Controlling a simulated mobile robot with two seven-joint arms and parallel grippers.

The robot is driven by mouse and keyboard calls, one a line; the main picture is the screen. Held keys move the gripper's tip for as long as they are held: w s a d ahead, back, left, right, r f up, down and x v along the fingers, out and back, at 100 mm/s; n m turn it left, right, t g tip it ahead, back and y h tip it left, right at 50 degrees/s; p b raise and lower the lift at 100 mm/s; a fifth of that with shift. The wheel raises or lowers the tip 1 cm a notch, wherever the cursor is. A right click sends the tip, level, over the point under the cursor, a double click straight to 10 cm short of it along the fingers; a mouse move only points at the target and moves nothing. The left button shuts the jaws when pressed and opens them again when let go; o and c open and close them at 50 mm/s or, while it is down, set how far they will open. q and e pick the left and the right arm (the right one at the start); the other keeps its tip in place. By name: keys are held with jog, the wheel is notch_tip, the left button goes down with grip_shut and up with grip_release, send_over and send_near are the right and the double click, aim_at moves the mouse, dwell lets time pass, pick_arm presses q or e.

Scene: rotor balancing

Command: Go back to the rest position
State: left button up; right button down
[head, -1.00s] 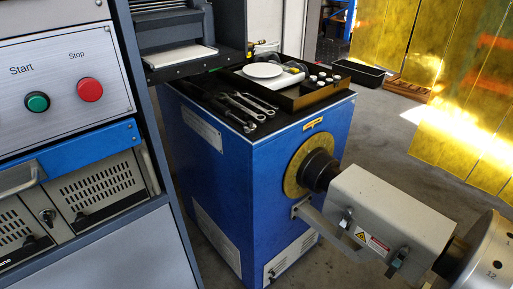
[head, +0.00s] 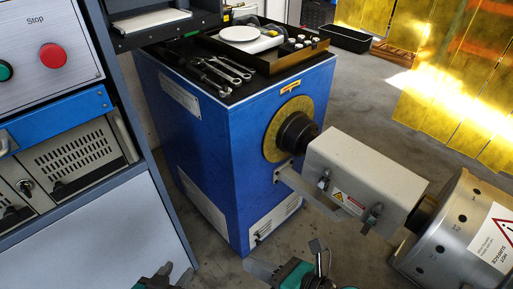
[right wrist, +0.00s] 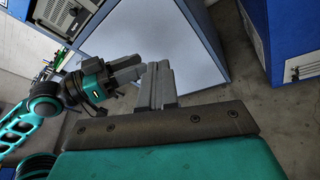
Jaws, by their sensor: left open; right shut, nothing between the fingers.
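My left gripper (head: 177,273) shows at the bottom edge of the head view, left of centre, with its fingers apart and nothing seen between them. My right gripper (head: 259,268) is to its right at the bottom edge, its fingers together and empty, pointing left. In the right wrist view the shut fingers of the right gripper (right wrist: 157,84) are in the middle. The left gripper (right wrist: 130,68) and its arm show there on the left. Most of both arms is out of the head view.
A blue machine (head: 205,140) carries wrenches (head: 222,72) and a tray (head: 282,66) on top. Its shaft housing (head: 365,172) leads to a metal rotor (head: 445,240) at the lower right. A grey cabinet (head: 110,225) stands on the left. Bare floor lies between.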

jog(key=w+d+f+m+t+h, duration=0.1)
jog(key=w+d+m+t+h, duration=0.15)
jog(key=d+m, duration=0.6)
jog(key=w+d+f+m+t+h, duration=0.15)
jog(key=d+m+h, duration=0.35)
jog(key=m, duration=0.6)
jog(key=s+d+f+m+g+h, duration=0.1)
jog(key=s+d+f+m+h, duration=0.15)
jog(key=d+m, duration=0.5)
jog(key=s+d+f+m+g+h, duration=0.1)
jog(key=s+d+m, duration=0.2)
jog(key=d+m, duration=0.45)
jog(key=a+m+t, duration=0.1)
jog(key=a+m, duration=0.3)
jog(key=a, duration=0.6)
jog(key=shift+w+a+r+m, duration=0.2)
jog(key=shift+w+a+m, duration=0.15)
jog(key=shift+w+a, duration=0.1)
